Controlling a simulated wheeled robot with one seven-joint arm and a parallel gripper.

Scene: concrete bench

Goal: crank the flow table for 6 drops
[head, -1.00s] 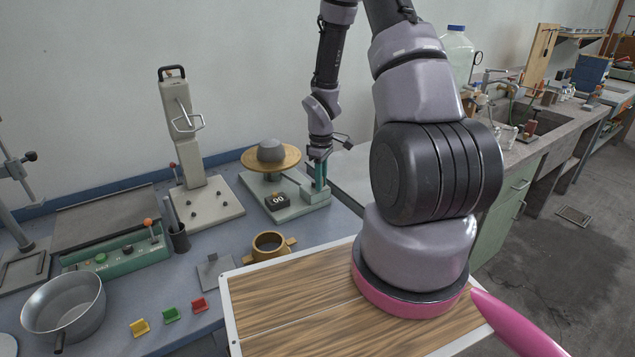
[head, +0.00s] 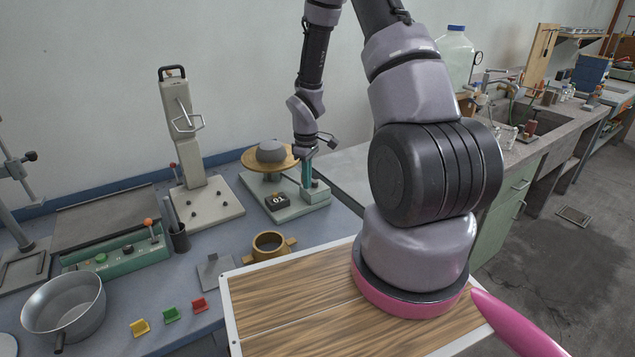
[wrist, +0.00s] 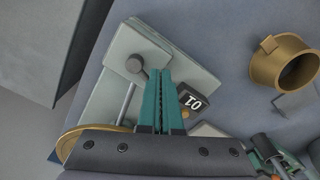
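The flow table (head: 312,205) stands on the bench with a round brass top (head: 250,160) bearing a grey mound (head: 271,151). Its black counter (head: 277,201) reads 01; it also shows, turned over, in the wrist view (wrist: 193,102). My gripper (head: 306,184) is at the right side of the flow table, its teal fingers pointing down. In the wrist view the fingers (wrist: 166,75) are close together beside the dark round crank hub (wrist: 135,63). A short dark crank arm runs from the hub to the fingers, which appear shut on the crank handle; the handle itself is hidden.
A brass two-handled mould (head: 268,245) stands in front of the flow table. A tall grey apparatus (head: 190,140) stands left of it. A metal pan (head: 65,305) and small coloured pieces (head: 171,315) lie at the front left.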

